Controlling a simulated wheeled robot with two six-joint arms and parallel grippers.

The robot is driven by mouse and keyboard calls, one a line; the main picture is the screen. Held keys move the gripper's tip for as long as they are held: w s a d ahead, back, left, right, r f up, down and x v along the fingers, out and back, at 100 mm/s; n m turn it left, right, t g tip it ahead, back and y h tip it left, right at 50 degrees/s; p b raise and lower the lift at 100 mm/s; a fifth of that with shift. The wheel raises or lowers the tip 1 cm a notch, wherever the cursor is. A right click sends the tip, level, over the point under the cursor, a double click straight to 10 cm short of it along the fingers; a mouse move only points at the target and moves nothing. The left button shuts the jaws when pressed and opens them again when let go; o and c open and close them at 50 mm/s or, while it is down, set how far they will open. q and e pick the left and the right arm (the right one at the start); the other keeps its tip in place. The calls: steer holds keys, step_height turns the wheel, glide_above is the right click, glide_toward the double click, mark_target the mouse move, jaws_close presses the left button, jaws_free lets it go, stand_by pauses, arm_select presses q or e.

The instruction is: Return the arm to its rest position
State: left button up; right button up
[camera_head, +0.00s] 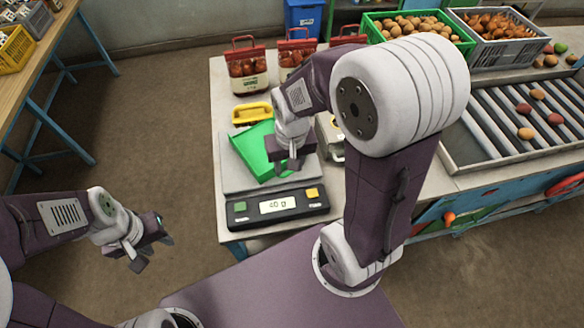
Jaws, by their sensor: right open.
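My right arm (395,190) reaches up from the lower middle and bends over the table. My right gripper (292,163) is open and points down over the scale (233,178), at the right side of the green scoop or tray (252,150) lying there. I cannot tell whether its fingers touch the scoop. The scale's display reads about 40 g. My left gripper (143,254) hangs over bare floor at the lower left, away from the table; its finger gap is too small to tell.
Several red-topped sacks (247,72) stand at the table's back. A green crate (379,20) and a grey crate (530,52) hold produce. A roller conveyor (485,115) is at right.

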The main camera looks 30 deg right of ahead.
steer(key=s, duration=0.1)
steer(key=s+f+n, duration=0.1)
steer(key=s, duration=0.1)
steer(key=s+f+n, duration=0.1)
steer(key=shift+s+a+f, duration=0.2)
steer(key=shift+s+a, duration=0.15)
steer(key=shift+w, duration=0.15)
steer(key=shift+d, duration=0.1)
stand_by(1.6)
